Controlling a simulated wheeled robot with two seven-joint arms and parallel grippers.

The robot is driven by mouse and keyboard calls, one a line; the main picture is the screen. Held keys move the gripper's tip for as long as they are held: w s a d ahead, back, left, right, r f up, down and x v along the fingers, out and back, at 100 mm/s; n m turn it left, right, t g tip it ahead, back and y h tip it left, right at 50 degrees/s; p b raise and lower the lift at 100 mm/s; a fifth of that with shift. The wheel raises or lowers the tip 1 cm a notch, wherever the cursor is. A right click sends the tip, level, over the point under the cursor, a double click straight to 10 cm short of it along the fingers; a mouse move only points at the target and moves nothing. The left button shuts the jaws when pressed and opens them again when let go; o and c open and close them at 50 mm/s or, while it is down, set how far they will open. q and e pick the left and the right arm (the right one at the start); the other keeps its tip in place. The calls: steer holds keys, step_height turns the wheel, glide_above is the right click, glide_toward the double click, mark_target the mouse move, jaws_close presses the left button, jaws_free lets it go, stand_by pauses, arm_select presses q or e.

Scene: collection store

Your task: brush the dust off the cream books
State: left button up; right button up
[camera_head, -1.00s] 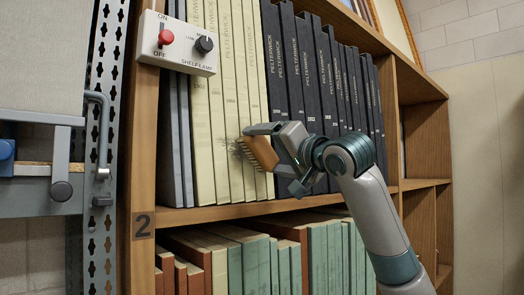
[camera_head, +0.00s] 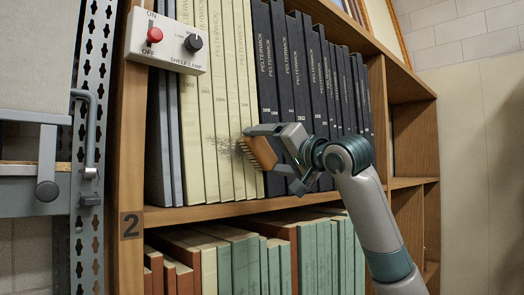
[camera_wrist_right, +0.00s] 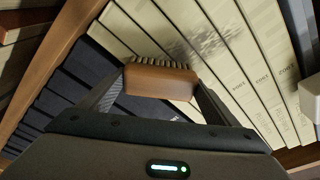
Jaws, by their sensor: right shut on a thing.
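The cream books (camera_head: 218,100) stand upright in a row on the upper shelf, left of the black books. A grey dust smudge (camera_head: 222,148) lies across their spines; it also shows in the right wrist view (camera_wrist_right: 208,42). My right gripper (camera_head: 267,150) is shut on a brush (camera_head: 260,154) with a brown wooden block. In the right wrist view the brush (camera_wrist_right: 160,84) sits between both fingers, its bristles toward the books. The bristles are at the right-hand cream spines, just right of the smudge; I cannot tell whether they touch. My left gripper is not in view.
Black books (camera_head: 290,85) fill the shelf to the right. A shelf lamp switch box (camera_head: 167,41) with a red knob is fixed at the upper left. Green and brown books (camera_head: 235,255) stand on the shelf below. A perforated metal post (camera_head: 88,150) is at the left.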

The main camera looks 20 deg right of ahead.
steer(key=shift+d, duration=0.25)
steer(key=shift+w+d+r, duration=0.15)
steer(key=shift+d+r, duration=0.2)
steer(key=shift+d, duration=0.45)
steer(key=c, duration=0.4)
steer(key=shift+d, duration=0.1)
steer(key=shift+w+d+f, duration=0.1)
steer(key=shift+d+f, duration=0.1)
steer(key=shift+a+f, duration=0.1)
steer(key=shift+a, duration=0.05)
steer(key=shift+s+a+f+b, duration=0.2)
steer(key=shift+a+b, duration=0.25)
steer(key=shift+a, duration=0.1)
steer(key=shift+s+a+r, duration=0.15)
steer(key=shift+s+a, duration=0.05)
steer(key=shift+a, duration=0.4)
steer(key=shift+a, duration=0.1)
